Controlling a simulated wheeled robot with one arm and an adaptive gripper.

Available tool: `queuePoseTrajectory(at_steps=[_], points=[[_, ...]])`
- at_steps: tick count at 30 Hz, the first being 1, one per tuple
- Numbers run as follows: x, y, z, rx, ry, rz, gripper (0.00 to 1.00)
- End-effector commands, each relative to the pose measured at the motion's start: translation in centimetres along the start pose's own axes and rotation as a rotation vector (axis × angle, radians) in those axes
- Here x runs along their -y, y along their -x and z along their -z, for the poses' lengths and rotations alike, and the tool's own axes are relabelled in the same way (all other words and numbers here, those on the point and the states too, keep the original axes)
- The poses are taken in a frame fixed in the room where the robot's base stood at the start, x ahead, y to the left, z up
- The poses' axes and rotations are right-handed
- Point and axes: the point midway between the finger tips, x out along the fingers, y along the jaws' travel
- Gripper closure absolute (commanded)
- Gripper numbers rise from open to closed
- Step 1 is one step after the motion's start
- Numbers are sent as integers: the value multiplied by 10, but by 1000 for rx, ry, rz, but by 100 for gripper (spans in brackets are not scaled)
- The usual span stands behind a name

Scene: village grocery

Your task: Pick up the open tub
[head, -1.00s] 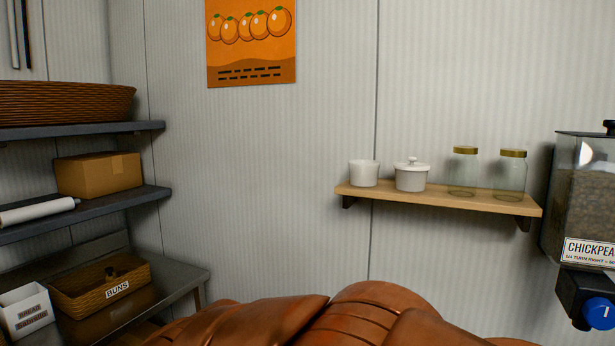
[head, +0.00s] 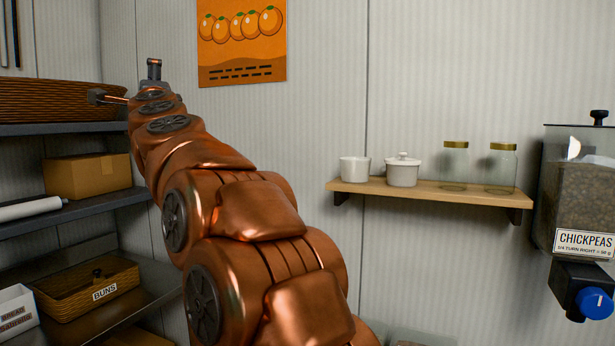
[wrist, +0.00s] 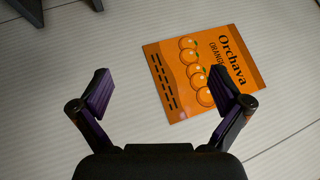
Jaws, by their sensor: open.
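The open tub (head: 354,169) is a small white pot with no lid, at the left end of the wooden wall shelf (head: 440,195) in the head view. A white lidded pot (head: 403,171) stands just right of it. My gripper (head: 125,82) is raised at the upper left, well to the left of the tub and higher. It is open and empty. In the wrist view my gripper (wrist: 171,85) shows its two fingers spread wide, facing the wall and a poster; the tub is not in that view.
Two glass jars (head: 455,166) with gold lids stand farther right on the shelf. A chickpea dispenser (head: 585,190) hangs at the right edge. The orange poster (head: 241,45) is flat on the wall. Dark racks at left hold a basket (head: 60,100), carton (head: 88,175) and bun tray (head: 85,290).

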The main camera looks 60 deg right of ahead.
Motion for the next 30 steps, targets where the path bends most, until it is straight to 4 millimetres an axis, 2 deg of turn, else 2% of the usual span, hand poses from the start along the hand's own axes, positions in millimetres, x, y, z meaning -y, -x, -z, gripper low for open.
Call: queuePoseTrajectory(at_steps=[1, 3, 7, 10, 12, 15, 18, 21, 25, 30], points=[[12, -9, 40, -106, -81, 49, 0], [30, -12, 96, -254, -202, 116, 0], [44, 0, 197, -521, -431, 232, 0], [38, 22, 266, -712, -609, 311, 0], [26, 42, 308, -843, -732, 358, 0], [2, 70, 355, -1006, -901, 414, 0], [-24, 95, 386, -1142, -1046, 451, 0], [-47, 112, 404, -1238, -1154, 469, 0], [-63, 124, 414, -1307, -1239, 481, 0], [-71, 126, 422, -1331, -1268, 482, 0]])
